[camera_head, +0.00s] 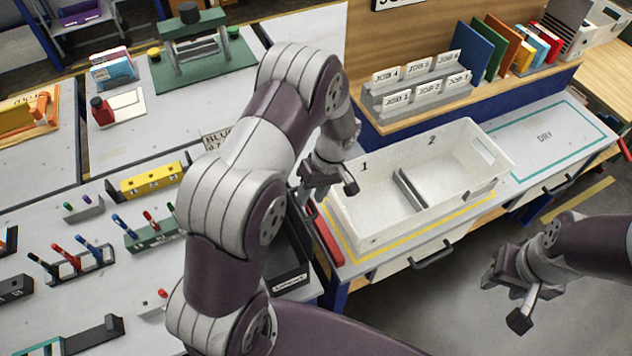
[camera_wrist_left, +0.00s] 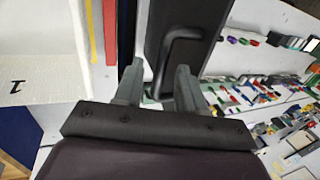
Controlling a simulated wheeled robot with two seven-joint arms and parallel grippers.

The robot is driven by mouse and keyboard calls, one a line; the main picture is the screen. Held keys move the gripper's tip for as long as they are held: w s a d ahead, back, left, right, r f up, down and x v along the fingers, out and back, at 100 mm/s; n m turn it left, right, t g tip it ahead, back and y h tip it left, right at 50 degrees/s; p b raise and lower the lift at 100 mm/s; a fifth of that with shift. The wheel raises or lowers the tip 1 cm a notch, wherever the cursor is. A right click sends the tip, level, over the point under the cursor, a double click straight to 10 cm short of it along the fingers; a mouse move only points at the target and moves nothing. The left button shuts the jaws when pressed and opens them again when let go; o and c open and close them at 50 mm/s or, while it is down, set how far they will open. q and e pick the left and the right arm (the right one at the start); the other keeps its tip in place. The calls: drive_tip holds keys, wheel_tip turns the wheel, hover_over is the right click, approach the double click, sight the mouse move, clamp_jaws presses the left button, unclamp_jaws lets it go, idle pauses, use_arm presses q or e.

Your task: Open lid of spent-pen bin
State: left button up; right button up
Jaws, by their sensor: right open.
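The spent-pen bin appears to be the dark box (camera_head: 291,281) with a white label, largely hidden behind my left arm in the head view. In the left wrist view a dark panel, seemingly its lid (camera_wrist_left: 208,22), carries a looped black handle (camera_wrist_left: 184,34). My left gripper (camera_head: 328,196) is over the bin's far end, beside the white tray. In the wrist view its fingers (camera_wrist_left: 160,72) are apart, with part of the handle showing between them; contact cannot be told. My right gripper (camera_head: 507,300) is open and empty over the floor at the right.
A white two-compartment tray (camera_head: 375,235) stands right of the left gripper, with a red strip (camera_head: 328,242) between it and the bin. Pen holders (camera_head: 150,236) and a yellow block (camera_head: 152,181) occupy the left table. The DRY area (camera_head: 560,150) is clear.

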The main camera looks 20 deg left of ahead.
use_arm(q)
drive_tip(key=p+v, duration=0.4)
drive_tip(key=v, duration=0.7)
drive_tip(key=shift+r, duration=0.3)
drive_tip(key=shift+c, duration=0.3)
